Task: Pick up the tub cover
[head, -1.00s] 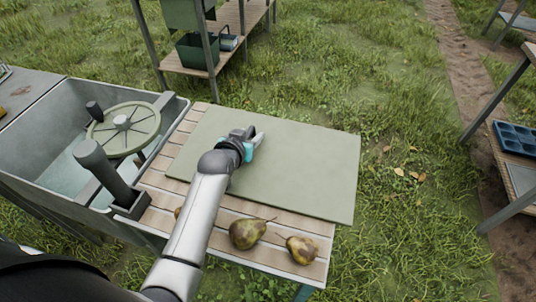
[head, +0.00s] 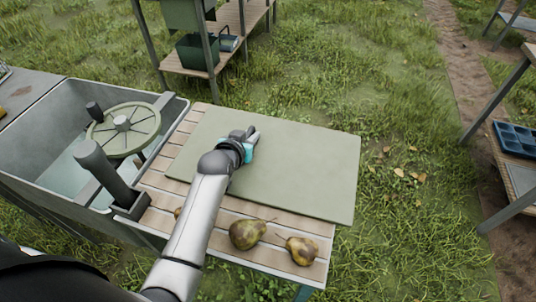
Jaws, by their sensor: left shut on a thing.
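The tub cover (head: 300,175) is a flat grey-green board lying on the slatted wooden table. My left arm reaches in from the bottom over its left part. My left gripper (head: 251,134) is at the cover's upper left part, with its fingers shut on it; the spot they grip is small and partly hidden by the gripper. The cover looks flat on the slats, and I see no gap under it. My right gripper is not in view.
Pears (head: 247,234) lie on the slats in front of the cover, one mostly hidden by my arm. A grey tub (head: 28,150) with a green spoked wheel (head: 125,129) and a dark upright post (head: 103,171) stands to the left.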

